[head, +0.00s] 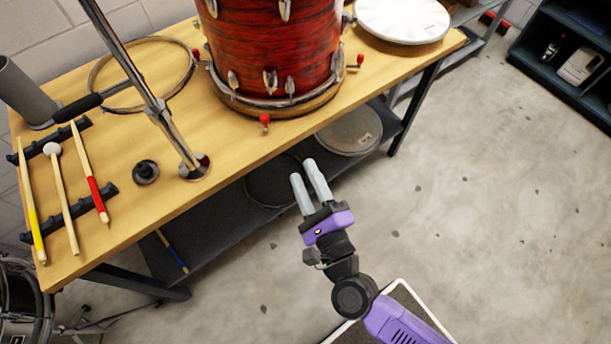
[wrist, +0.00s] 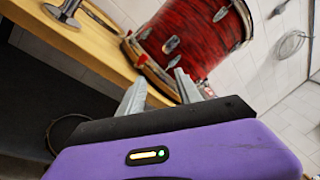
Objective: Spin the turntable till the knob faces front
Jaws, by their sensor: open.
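A red wood-grain drum (head: 275,45) with chrome lugs stands upright on a round wooden turntable (head: 290,110) near the bench's front edge. Small red knobs stick out around the turntable: a front knob (head: 264,120), a right knob (head: 360,61) and a left knob (head: 196,53). The drum also shows in the wrist view (wrist: 200,35), with the turntable edge (wrist: 155,72) below it. My gripper (head: 303,170) is open and empty. It appears in front of the bench edge, below the drum in the head view, and apart from the turntable.
The wooden bench (head: 130,200) carries a chrome stand (head: 150,95), a drum hoop (head: 140,75), a stick rack (head: 65,195), a grey tube (head: 25,90) and a white drumhead (head: 402,18). A lower shelf (head: 215,230) lies beneath. Concrete floor (head: 470,200) is open at right.

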